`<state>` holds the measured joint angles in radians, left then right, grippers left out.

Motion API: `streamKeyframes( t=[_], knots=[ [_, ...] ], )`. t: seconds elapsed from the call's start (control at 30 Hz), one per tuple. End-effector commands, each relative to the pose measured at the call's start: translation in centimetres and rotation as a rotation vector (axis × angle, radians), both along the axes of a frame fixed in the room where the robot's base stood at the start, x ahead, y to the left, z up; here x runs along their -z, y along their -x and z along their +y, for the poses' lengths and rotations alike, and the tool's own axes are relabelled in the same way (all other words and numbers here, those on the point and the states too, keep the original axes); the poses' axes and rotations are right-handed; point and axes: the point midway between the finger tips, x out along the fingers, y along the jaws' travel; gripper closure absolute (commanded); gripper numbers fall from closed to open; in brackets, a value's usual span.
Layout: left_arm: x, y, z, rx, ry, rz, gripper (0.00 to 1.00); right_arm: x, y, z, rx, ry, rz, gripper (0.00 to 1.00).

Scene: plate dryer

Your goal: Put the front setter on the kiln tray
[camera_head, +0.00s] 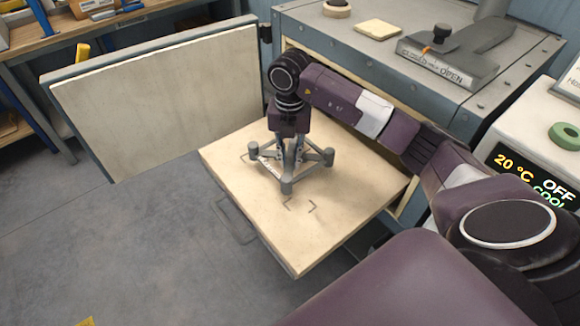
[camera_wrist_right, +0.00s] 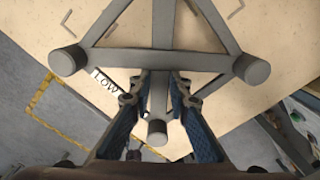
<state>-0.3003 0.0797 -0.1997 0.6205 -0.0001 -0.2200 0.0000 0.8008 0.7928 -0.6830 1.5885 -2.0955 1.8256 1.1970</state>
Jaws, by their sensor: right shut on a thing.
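The front setter (camera_head: 287,184) is a grey metal frame with round posts at its corners. It is upright over the back half of the cream kiln tray (camera_head: 240,205); I cannot tell if its feet touch it. My right gripper (camera_head: 291,140) reaches down from above and is shut on the setter's middle part. In the right wrist view the blue-padded fingers (camera_wrist_right: 157,92) close on a bar of the setter (camera_wrist_right: 160,58). A white "LOW" label (camera_wrist_right: 106,82) shows by the frame. My left gripper is not in view.
The tray's front half is bare, with dark corner marks (camera_head: 300,205). The open kiln door (camera_head: 165,100) stands at the left. The grey kiln (camera_head: 345,50) is behind, and a white controller (camera_head: 535,145) reads 20 °C and OFF at the right. Shelves are at the top left.

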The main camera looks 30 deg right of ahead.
Motion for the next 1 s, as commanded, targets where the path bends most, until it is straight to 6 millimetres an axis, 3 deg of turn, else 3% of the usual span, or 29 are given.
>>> streamKeyframes(
  t=[0.27,0.63,0.67,0.8,1.0],
  knots=[
    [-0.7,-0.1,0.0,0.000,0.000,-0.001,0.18,3.6,0.1,0.0,0.000,-0.001,0.002,1.00],
    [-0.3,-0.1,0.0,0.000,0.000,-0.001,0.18,4.3,0.0,0.0,0.000,0.000,-0.001,1.00],
    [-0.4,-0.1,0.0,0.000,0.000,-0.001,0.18,4.2,0.0,0.0,-0.001,0.000,0.000,0.80],
    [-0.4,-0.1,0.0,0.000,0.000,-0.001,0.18,4.2,0.0,0.0,0.000,0.000,0.000,0.66],
    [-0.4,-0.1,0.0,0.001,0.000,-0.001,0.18,4.2,0.0,0.0,0.000,0.001,0.001,0.66]
  ],
)
